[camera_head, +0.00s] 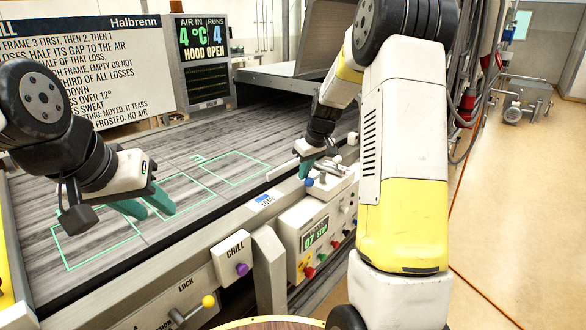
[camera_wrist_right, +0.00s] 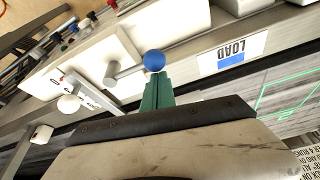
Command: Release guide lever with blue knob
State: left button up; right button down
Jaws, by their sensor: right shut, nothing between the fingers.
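The blue knob (camera_head: 309,182) sits on a short lever on a white block at the machine's front rail. In the right wrist view the blue knob (camera_wrist_right: 154,60) caps a grey rod angling from a pale round end. My right gripper (camera_head: 306,168) is shut and empty, its teal fingers at the knob. In the right wrist view the closed fingertips (camera_wrist_right: 157,78) lie right by the knob; I cannot tell whether they touch it. My left gripper (camera_head: 146,204) is open and empty above the grey belt, its two teal fingers apart.
The belt (camera_head: 190,150) bears green outlined frames. Below the rail are a control box (camera_head: 312,228) with coloured buttons, a CHILL box (camera_head: 231,258) with a purple knob, and a yellow-knobbed lever (camera_head: 208,301). A blue LOAD label (camera_wrist_right: 232,58) is near the blue knob. The display reads HOOD OPEN.

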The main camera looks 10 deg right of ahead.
aim_at(311, 179)
jog(key=shift+s+d+n, duration=0.1)
jog(key=shift+s+n, duration=0.1)
jog(key=shift+n, duration=0.1)
jog(key=shift+s+d, duration=0.1)
jog(key=s+d+n, duration=0.1)
jog(key=n, duration=0.1)
jog(key=s+n+g+y, duration=0.1)
jog(key=n, duration=0.1)
jog(key=shift+d, duration=0.35)
jog(key=s+d+n+g+y, duration=0.1)
jog(key=s+d+n+g, duration=0.1)
jog(key=d+n, duration=0.4)
jog(key=shift+d+n+g, duration=0.35)
jog(key=shift+n+g, duration=0.35)
jog(key=shift+n, duration=1.5)
jog(key=shift+d, duration=0.1)
